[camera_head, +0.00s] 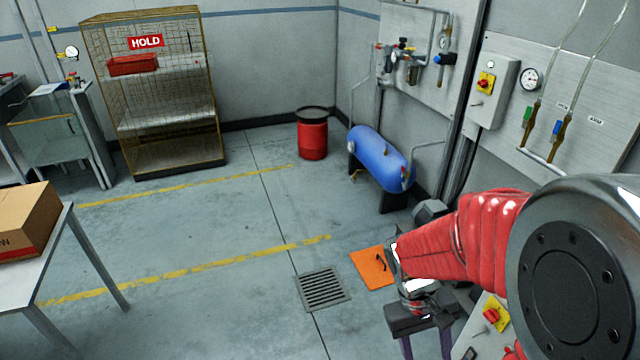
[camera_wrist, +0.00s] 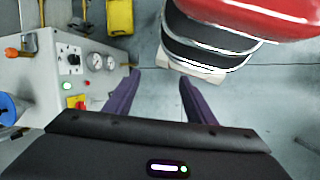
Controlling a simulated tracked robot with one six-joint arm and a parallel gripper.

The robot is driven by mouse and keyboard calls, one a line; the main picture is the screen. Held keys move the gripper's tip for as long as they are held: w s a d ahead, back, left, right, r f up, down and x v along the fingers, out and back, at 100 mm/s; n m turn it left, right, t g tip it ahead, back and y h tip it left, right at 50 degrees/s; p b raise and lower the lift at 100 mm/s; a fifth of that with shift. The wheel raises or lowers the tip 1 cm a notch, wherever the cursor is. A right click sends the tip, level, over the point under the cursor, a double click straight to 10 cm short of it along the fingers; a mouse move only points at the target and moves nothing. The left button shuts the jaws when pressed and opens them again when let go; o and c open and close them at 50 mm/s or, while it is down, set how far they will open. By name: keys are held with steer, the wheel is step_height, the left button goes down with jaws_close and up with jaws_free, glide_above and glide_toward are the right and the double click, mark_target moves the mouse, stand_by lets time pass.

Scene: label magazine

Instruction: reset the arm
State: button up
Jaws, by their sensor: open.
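My gripper (camera_wrist: 160,77) is open, with two purple fingers spread apart and nothing seen between them but grey floor. In the head view my gripper (camera_head: 427,350) hangs fingers down at the lower right, and its fingertips reach the bottom of the picture. My red-sleeved arm comes in from the right edge and hides part of the area behind it. My red and black arm link also fills the top right of the wrist view.
A grey control panel (camera_wrist: 60,75) with gauges and a switch stands left of the fingers. An orange plate (camera_head: 372,268) and drain grate (camera_head: 323,289) lie on the floor. A blue tank (camera_head: 380,158), red drum (camera_head: 312,135) and HOLD cage (camera_head: 165,160) stand farther back. Mid-floor is clear.

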steer(key=s+a+r+t+y, duration=0.1)
steer(key=a+r+t, duration=0.2)
steer(key=r, duration=0.6)
steer(key=s+a+r+m+t+y, duration=0.1)
steer(key=r+t, duration=0.4)
steer(key=r, duration=0.5)
steer(key=shift+s+a+r+m+t+y, duration=0.3)
steer(key=shift+a+y, duration=0.2)
steer(key=shift+a, duration=0.55)
steer(key=shift+f, duration=0.1)
steer(key=shift+c, duration=0.6)
